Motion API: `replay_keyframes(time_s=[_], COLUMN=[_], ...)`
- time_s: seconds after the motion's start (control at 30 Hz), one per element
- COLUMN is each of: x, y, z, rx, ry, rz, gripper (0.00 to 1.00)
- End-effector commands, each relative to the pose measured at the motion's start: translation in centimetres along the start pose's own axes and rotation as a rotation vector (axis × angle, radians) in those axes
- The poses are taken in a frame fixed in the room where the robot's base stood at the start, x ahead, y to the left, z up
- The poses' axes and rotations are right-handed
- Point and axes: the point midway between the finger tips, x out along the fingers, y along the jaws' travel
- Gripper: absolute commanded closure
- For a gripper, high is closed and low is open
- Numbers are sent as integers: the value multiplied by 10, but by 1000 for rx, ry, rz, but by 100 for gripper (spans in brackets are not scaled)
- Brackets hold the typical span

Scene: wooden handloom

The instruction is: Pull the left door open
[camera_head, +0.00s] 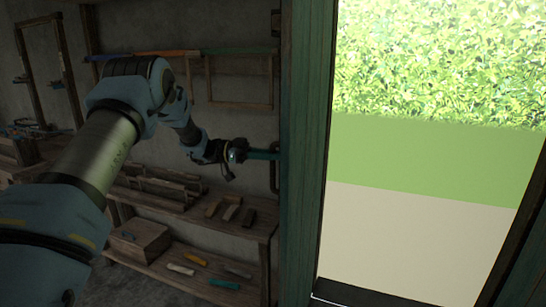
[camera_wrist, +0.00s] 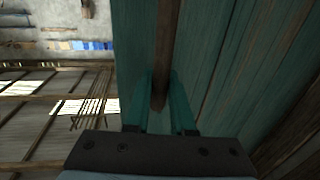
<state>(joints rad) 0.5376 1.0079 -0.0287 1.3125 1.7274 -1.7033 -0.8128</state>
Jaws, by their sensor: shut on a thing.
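The left door (camera_head: 308,150) is a teal-green wooden panel, seen narrow and nearly edge-on in the head view. A wide bright opening lies to its right. Its handle (camera_head: 274,168) is a dark upright bar on the panel's left side. My gripper (camera_head: 270,155) reaches the handle from the left. In the wrist view, my gripper (camera_wrist: 161,110) has its two teal fingers on either side of the brown handle bar (camera_wrist: 164,50), shut on it. The green planks of the door (camera_wrist: 220,60) lie behind the handle. The fingers' contact surfaces are partly hidden.
Wooden shelves (camera_head: 190,262) with tools and blocks stand along the wall behind my arm, left of the door. Through the opening lie beige ground (camera_head: 420,245), grass and a hedge (camera_head: 440,60). A dark edge (camera_head: 525,250) bounds the opening at right.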

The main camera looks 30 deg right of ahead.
Motion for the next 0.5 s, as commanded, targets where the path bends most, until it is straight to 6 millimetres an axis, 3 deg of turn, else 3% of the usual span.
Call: replay_keyframes(time_s=[0.27,0.3,0.37,0.5], x=[-1,-1,-1,-1], y=[2,2,1,1], z=[2,2,2,1], rx=[-5,-5,-4,-3], ry=[0,-1,-1,-1], rz=[4,4,3,1], gripper=[100,73,66,65])
